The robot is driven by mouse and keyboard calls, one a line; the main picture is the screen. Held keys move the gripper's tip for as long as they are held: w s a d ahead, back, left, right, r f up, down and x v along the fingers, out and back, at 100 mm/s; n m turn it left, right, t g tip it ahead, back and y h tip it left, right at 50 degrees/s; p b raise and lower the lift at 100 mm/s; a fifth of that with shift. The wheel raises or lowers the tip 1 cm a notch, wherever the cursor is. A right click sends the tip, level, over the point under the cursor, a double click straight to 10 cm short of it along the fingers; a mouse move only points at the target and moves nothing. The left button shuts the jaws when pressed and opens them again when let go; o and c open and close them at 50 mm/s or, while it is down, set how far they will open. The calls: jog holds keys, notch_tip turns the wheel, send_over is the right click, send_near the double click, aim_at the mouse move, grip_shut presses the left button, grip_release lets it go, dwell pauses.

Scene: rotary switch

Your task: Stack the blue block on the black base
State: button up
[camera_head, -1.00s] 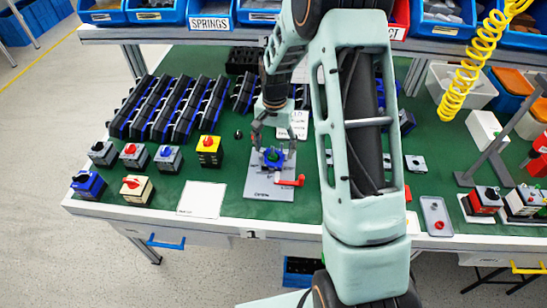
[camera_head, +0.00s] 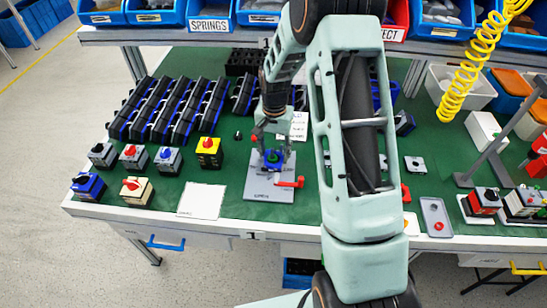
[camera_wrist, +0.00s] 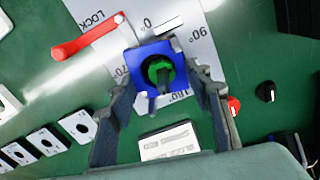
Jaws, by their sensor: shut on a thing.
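The blue block (camera_head: 266,160), with a green ring and dark knob on top, is at the grey plate fixture (camera_head: 261,186) on the green table. In the wrist view the blue block (camera_wrist: 138,63) lies between the two fingers of my gripper (camera_wrist: 166,76), by the plate's angle marks. My gripper (camera_head: 273,151) points down and is shut on the block's sides. The fixture's red lever (camera_head: 291,183) sticks out to the right; in the wrist view it lies at upper left (camera_wrist: 86,40). I cannot make out a black base under the block.
Several coloured switch boxes (camera_head: 122,156) stand to the left, with rows of black and blue parts (camera_head: 170,106) behind them. A white sheet (camera_head: 202,200) lies left of the fixture. My arm covers the table right of it. Blue bins line the back shelf.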

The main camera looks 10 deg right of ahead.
jog(key=shift+r, duration=0.1)
jog(key=shift+w+a+r+n+p, duration=0.1)
jog(key=shift+r+n+p, duration=0.4)
jog(key=shift+r, duration=0.65)
jog(key=shift+w+a+r+n+p, duration=0.15)
jog(key=shift+r+n+p, duration=0.1)
jog(key=shift+r+p, duration=0.75)
jog(key=shift+w+d+r+n+p, duration=0.1)
jog(key=shift+r+n+p, duration=0.25)
jog(key=shift+r, duration=1)
jog(key=shift+f, duration=0.15)
jog(key=shift+f+b, duration=1.4)
jog(key=shift+f, duration=0.25)
jog(key=o, duration=1.3)
jog(key=shift+c, duration=0.2)
jog(key=shift+r, duration=0.15)
